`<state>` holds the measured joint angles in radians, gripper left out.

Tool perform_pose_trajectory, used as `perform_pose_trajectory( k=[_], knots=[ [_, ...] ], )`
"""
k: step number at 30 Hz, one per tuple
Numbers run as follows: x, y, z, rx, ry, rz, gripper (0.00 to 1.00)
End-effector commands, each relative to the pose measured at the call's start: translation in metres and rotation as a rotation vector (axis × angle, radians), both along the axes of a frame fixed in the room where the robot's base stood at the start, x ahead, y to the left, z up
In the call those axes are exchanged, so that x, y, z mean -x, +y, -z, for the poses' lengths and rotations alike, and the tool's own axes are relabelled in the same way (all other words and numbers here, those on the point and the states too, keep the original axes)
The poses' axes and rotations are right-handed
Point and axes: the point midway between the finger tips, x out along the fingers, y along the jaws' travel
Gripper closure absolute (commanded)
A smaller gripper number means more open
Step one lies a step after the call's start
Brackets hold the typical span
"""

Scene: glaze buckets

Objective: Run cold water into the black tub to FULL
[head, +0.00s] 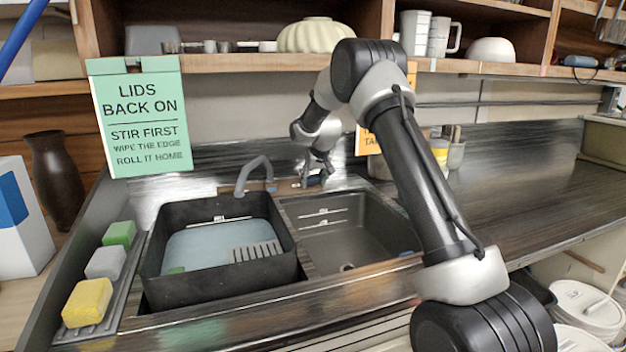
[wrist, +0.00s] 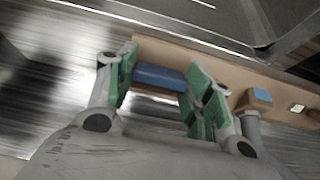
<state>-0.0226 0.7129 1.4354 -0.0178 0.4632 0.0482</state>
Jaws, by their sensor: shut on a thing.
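The black tub (head: 165,288) stands in the left sink basin. Pale bluish water (head: 205,243) lies in it, its surface below a white marked line (head: 218,220) on the back inner wall. The lettering by the line is too small to read surely. A grey curved spout (head: 252,172) reaches over the tub's back edge; I cannot make out a stream from it. My gripper (head: 320,180) is behind the sink, right of the spout. In the wrist view, its green-padded fingers (wrist: 163,84) are shut on a blue handle (wrist: 158,77) at a tan ledge.
A grey slotted piece (head: 257,251) shows inside the tub. The right basin (head: 345,245) looks empty. Yellow (head: 88,302), grey and green sponges lie left of the tub. A green sign (head: 140,117) hangs above them. Shelves with pots overhang the back. The right counter is mostly clear.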

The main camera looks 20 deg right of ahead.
Motion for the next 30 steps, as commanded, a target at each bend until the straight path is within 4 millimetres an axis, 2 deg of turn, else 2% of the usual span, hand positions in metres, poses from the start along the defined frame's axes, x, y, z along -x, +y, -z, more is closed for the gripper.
perform_pose_trajectory(
  k=[1,4,5,14,17,30],
  knots=[
    [0.000,0.000,0.000,-0.001,0.000,0.001,0.47],
    [0.000,0.000,0.000,0.000,-0.001,0.001,0.28],
    [0.000,0.000,0.000,0.000,-0.001,0.001,0.27],
    [0.000,0.000,-0.001,0.000,-0.001,0.000,0.27],
    [0.003,0.000,-0.007,0.000,-0.002,0.000,0.27],
    [0.048,0.000,-0.083,0.000,-0.002,0.000,0.27]
  ],
)
